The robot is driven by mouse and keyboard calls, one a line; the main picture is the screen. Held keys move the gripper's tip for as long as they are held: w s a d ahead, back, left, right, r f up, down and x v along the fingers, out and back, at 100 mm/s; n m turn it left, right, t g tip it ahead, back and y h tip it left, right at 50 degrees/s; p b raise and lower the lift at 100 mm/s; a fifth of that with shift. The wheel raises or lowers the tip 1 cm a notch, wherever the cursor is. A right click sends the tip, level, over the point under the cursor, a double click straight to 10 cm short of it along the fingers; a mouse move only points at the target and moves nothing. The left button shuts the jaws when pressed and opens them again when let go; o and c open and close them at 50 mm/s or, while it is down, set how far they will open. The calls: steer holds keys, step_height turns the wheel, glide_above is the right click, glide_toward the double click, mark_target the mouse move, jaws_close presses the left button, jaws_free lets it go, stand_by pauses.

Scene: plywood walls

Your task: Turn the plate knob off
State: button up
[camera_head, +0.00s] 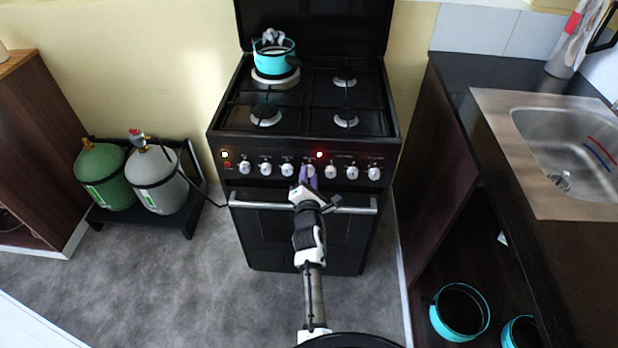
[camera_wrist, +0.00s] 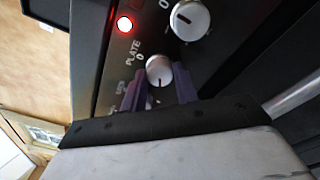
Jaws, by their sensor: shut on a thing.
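The stove's plate knob (camera_wrist: 159,69) is a silver knob with the label "PLATE 0" beside it in the wrist view. The purple fingers of my gripper (camera_wrist: 160,90) stand on either side of it and are shut on it. In the head view my gripper (camera_head: 308,178) reaches the middle of the stove's front panel and partly hides the knob. A red light (camera_head: 320,155) glows just above it; it also shows lit in the wrist view (camera_wrist: 124,24). The knob's pointer mark is too unclear to read.
Other silver knobs (camera_head: 352,173) flank the held one. A turquoise pot (camera_head: 273,60) stands on the back left burner. Gas cylinders (camera_head: 157,182) stand at the left; a dark counter with a sink (camera_head: 560,150) is at the right. The floor before the stove's left side is clear.

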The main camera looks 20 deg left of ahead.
steer(key=m+b, duration=0.1)
steer(key=m, duration=0.1)
steer(key=m+b, duration=0.1)
steer(key=m, duration=0.1)
steer(key=m+b, duration=0.2)
steer(key=shift+f, duration=0.25)
steer(key=m+b, duration=0.6)
steer(key=m+t+h+b, duration=0.1)
steer(key=m+b, duration=0.5)
steer(key=m, duration=0.1)
steer(key=shift+a, duration=0.1)
steer(key=m+b, duration=0.1)
steer(key=m, duration=0.1)
steer(key=m+b, duration=0.2)
steer(key=m, duration=0.1)
steer(key=shift+r+m+h, duration=0.25)
steer(key=shift+m+h, duration=0.05)
steer(key=shift+h, duration=0.1)
steer(key=shift+m, duration=0.3)
steer(key=o, duration=1)
steer(key=shift+c, duration=0.2)
